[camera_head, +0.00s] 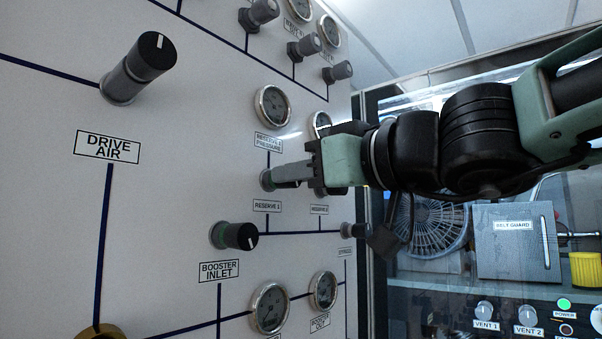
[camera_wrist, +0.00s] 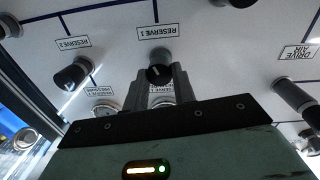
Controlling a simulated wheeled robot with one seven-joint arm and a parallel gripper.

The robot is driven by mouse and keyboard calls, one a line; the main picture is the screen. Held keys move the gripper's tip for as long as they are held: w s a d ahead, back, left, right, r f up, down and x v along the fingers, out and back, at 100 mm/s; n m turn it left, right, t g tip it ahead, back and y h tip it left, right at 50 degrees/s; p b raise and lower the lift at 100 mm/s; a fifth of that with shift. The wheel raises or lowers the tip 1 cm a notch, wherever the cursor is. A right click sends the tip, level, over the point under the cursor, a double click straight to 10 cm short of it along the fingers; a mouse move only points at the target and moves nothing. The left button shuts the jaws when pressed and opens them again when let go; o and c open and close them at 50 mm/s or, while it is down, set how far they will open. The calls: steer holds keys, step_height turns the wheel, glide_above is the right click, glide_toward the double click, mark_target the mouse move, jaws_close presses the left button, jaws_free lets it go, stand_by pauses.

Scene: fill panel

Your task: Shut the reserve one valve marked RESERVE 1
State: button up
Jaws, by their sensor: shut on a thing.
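The RESERVE 1 valve (camera_head: 266,180) is on the white panel, above its label RESERVE 1 (camera_head: 267,206).
The RESERVE 2 valve (camera_wrist: 72,75) is close beside my gripper. The BOOSTER INLET valve (camera_head: 236,235) and a small bypass knob (camera_head: 355,230) stick out below. A gauge (camera_head: 272,106) sits above, and the DRIVE AIR valve (camera_head: 140,68) is at upper left.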

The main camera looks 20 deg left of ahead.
steer(key=shift+f+m+b, duration=0.1)
steer(key=shift+m+b, duration=0.2)
steer(key=shift+b, duration=0.05)
steer(key=m+b, duration=0.2)
steer(key=m, duration=0.1)
steer(key=shift+m+b, duration=0.3)
steer(key=shift+m, duration=0.1)
steer(key=m+b, duration=0.2)
steer(key=m, duration=0.3)
steer(key=shift+w+d, duration=0.1)
steer(key=shift+w, duration=0.05)
steer(key=shift+f+m+g+y+p, duration=0.15)
steer(key=shift+m+g+p, duration=0.1)
steer(key=shift+m, duration=4.75)
steer(key=shift+f+m+g+y+p, duration=0.1)
steer(key=shift+m+g, duration=0.1)
steer(key=shift+m, duration=4.8)
steer(key=shift+f+m+g+y+p, duration=0.15)
steer(key=shift+m+g+p, duration=0.1)
steer(key=shift+m, duration=4.75)
steer(key=o, duration=1)
